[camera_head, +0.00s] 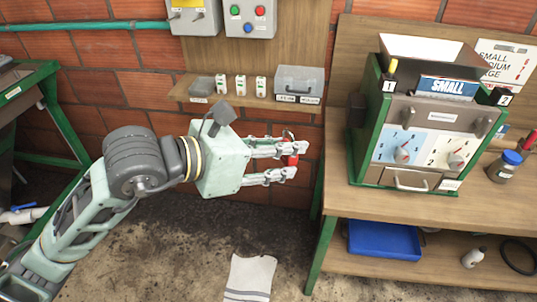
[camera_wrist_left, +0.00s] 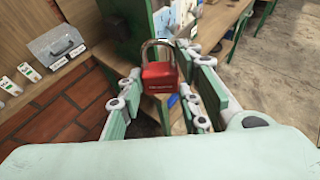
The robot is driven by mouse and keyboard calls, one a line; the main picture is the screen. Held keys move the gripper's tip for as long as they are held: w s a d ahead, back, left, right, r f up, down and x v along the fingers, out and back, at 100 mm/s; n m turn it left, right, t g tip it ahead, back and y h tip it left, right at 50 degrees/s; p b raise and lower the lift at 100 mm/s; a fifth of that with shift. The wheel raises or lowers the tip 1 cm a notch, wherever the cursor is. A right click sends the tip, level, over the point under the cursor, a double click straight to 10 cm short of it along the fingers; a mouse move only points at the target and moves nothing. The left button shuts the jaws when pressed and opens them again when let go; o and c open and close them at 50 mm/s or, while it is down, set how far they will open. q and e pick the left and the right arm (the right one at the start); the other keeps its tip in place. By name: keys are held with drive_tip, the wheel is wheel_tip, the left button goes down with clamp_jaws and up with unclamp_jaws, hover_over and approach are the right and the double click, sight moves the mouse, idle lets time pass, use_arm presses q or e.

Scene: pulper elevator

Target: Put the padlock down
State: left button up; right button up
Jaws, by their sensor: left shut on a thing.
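The red padlock (camera_wrist_left: 160,78) with a silver shackle shows in the left wrist view, upright between the fingers of my left gripper (camera_wrist_left: 165,95). In the head view the padlock (camera_head: 291,159) is a small red patch at the fingertips, mostly hidden by them. My left gripper (camera_head: 289,162) is shut on it and holds it in the air, in front of the brick wall and below the small wall shelf (camera_head: 225,104). My right gripper is not in view.
At right a workbench (camera_head: 400,208) carries a green-framed machine (camera_head: 410,112) and a blue-lidded jar (camera_head: 505,167). A blue tray (camera_head: 384,240) lies on its lower shelf.

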use_arm(q)
drive_tip(key=shift+s+a+f+m+g+h, duration=0.1)
drive_tip(key=shift+a+f+m+g+h, duration=0.15)
drive_tip(key=shift+f+m+g+h, duration=0.35)
drive_tip(key=shift+s+a+f+m+g+h, duration=0.1)
drive_tip(key=shift+a+f+m+g+h, duration=0.15)
drive_tip(key=shift+m+g, duration=0.55)
drive_tip(key=s+a+f+m+g+y, duration=0.1)
drive_tip(key=a+f+m+g+y, duration=0.1)
drive_tip(key=f+m+g, duration=0.2)
drive_tip(key=s+a+f+m+g+y, duration=0.1)
drive_tip(key=f+m+g, duration=0.3)
drive_tip(key=m+g, duration=0.6)
drive_tip(key=shift+s+a+g+y, duration=0.25)
drive_tip(key=shift+a+g+y, duration=0.25)
drive_tip(key=shift+y, duration=0.05)
drive_tip(key=shift+f, duration=0.1)
